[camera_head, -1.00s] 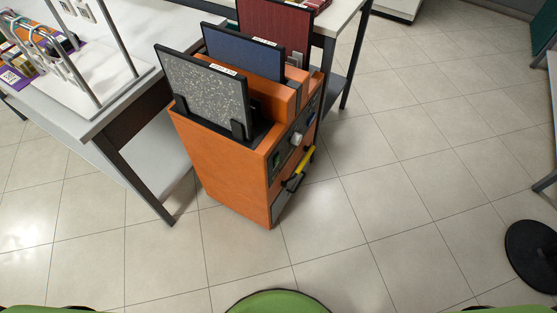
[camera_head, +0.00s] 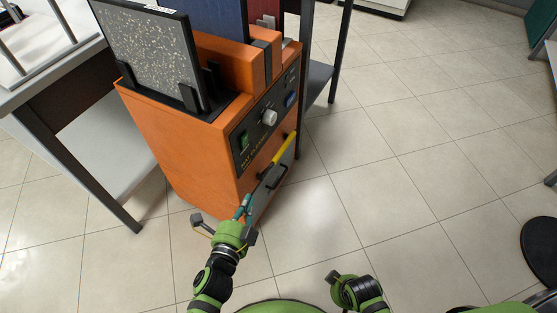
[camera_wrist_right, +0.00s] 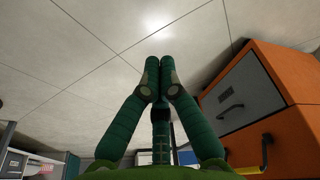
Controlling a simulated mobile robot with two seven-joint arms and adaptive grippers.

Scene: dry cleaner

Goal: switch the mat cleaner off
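The mat cleaner (camera_head: 175,150) is an orange cabinet in the head view, with mats standing in its top. Its dark front panel has a green rocker switch (camera_head: 243,140), a pale round knob (camera_head: 269,117) and a blue control (camera_head: 290,100). Whether the switch is on or off is too small to tell. My left gripper (camera_head: 245,203) is low in front of the cabinet, below the switch and apart from it; its slim fingers look closed together, with nothing seen between them. My right gripper (camera_wrist_right: 159,62) is shut and empty in the right wrist view, with the orange cabinet (camera_wrist_right: 285,75) to the right.
A yellow bar (camera_head: 284,149) and a dark handle (camera_head: 271,177) stick out from the cabinet's lower front. A table (camera_head: 60,75) stands to its left. A black round base (camera_head: 541,250) is at the far right. The tiled floor (camera_head: 400,180) between is clear.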

